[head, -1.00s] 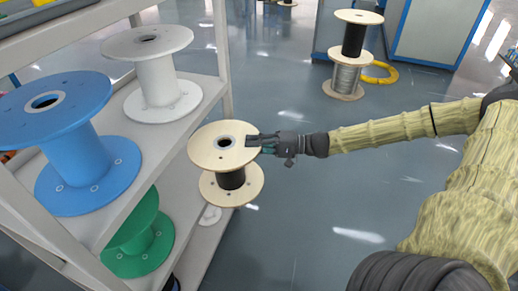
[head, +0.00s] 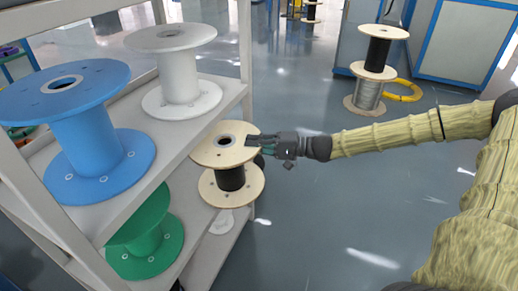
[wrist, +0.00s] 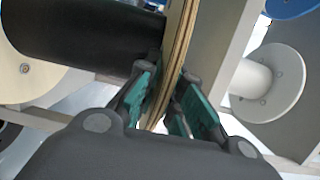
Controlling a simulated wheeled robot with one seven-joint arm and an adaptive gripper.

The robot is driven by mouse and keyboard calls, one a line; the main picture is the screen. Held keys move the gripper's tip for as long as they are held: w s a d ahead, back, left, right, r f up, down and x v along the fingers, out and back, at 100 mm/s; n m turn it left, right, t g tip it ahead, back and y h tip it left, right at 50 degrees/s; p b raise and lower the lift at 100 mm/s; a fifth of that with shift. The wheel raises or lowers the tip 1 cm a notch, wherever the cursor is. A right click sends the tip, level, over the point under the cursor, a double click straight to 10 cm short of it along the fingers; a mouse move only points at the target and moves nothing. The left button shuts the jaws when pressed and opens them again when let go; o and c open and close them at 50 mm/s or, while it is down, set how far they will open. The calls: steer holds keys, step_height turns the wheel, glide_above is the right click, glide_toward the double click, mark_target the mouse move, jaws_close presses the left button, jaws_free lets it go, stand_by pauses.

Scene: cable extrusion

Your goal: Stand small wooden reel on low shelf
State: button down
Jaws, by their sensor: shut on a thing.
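The small wooden reel (head: 214,190) has pale wooden flanges and a black wound core. My gripper (head: 262,142) is shut on the edge of its upper flange, from the right. The reel is upright, just right of the shelf rack in the head view, and looks held in the air. In the wrist view the flange edge (wrist: 180,50) stands between the green finger pads, with the black core (wrist: 85,40) to the left. The low shelf (head: 203,262) is the lower grey board, with a green reel (head: 148,243) on its left part. Whether the held reel overlaps this shelf is unclear.
The upper shelf (head: 190,150) bears a blue reel (head: 85,140) and a white reel (head: 180,75). A rack post (head: 245,50) stands behind the held reel. A small white thing (head: 222,222) lies on the low shelf. Stacked reels (head: 375,65) stand on the far floor.

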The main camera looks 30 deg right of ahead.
mark_target(234, 139)
steer(key=shift+w+a+b, duration=1.05)
steer(key=shift+w+b, duration=0.05)
steer(key=shift+w, duration=0.2)
steer(key=shift+w+a+b, duration=1)
steer(key=shift+w+b, duration=0.05)
steer(key=shift+w, duration=0.25)
steer(key=shift+w+a+f+b, duration=0.1)
steer(key=shift+w+a+b, duration=0.45)
steer(key=shift+w+a, duration=0.3)
steer(key=shift+w+a+f+b, duration=0.1)
steer(key=shift+w+a+b, duration=0.5)
steer(key=shift+w, duration=0.45)
steer(key=shift+w+a+b, duration=0.5)
steer(key=shift+w+a, duration=0.25)
steer(key=shift+w, duration=0.2)
steer(key=shift+f+b, duration=0.85)
steer(key=shift+b, duration=0.05)
steer(key=shift+s+f+b, duration=0.1)
steer(key=shift+f+b, duration=0.35)
steer(key=shift+b, duration=0.1)
steer(key=c, duration=1.5)
jaws_free()
steer(key=shift+d, duration=0.1)
steer(key=shift+v, duration=5.95)
